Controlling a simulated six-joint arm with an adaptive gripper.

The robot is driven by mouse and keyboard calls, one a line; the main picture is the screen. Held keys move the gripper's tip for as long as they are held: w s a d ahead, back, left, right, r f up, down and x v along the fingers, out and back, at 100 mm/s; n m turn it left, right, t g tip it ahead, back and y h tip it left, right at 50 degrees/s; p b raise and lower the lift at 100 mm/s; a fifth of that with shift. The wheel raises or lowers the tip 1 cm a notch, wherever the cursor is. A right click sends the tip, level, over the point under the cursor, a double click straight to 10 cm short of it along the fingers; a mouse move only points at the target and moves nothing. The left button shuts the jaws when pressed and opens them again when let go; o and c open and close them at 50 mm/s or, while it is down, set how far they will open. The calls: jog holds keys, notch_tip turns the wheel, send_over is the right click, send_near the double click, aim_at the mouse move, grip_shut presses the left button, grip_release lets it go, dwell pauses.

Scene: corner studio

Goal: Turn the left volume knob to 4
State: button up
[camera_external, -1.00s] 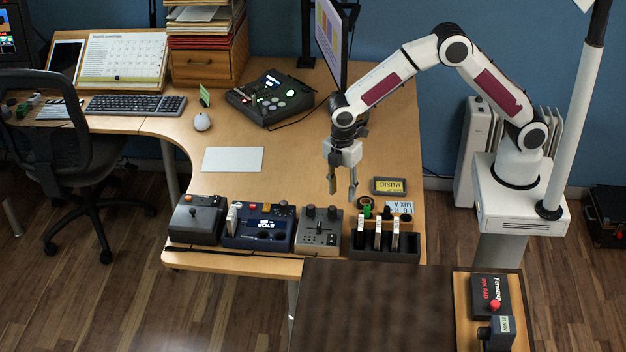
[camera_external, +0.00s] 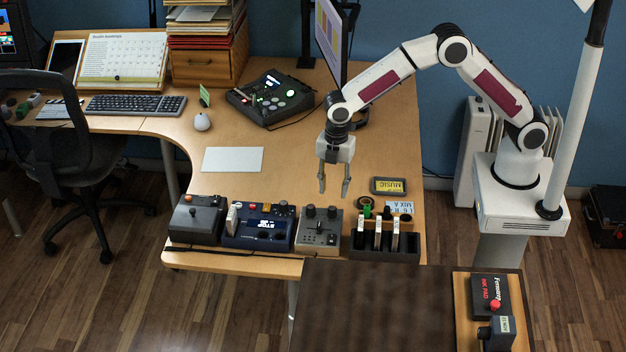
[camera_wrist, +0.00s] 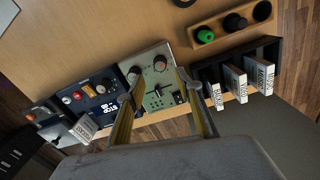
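A grey mixer box (camera_external: 319,240) with two dark knobs stands near the front edge of the desk. Its left knob (camera_external: 309,211) and right knob (camera_external: 333,212) are on its rear half, with a slider in front. In the wrist view the left knob (camera_wrist: 134,73) is beside my left finger, and the right knob (camera_wrist: 160,63) shows between the fingers. My gripper (camera_external: 334,189) points down above the desk, behind the box and apart from it. Its fingers are open and empty. The knob's pointer and any numbers are too small to read.
A blue device (camera_external: 258,243) stands left of the mixer, with a grey box (camera_external: 193,222) beyond it. A black rack (camera_external: 408,257) holding several white-labelled items stands right. Pegs with a green piece (camera_wrist: 206,34) are behind the rack. The desk behind the mixer is clear.

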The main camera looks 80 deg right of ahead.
aim_at(333, 208)
jog(key=shift+f, duration=3.8)
jog(key=shift+c, duration=0.4)
grip_shut()
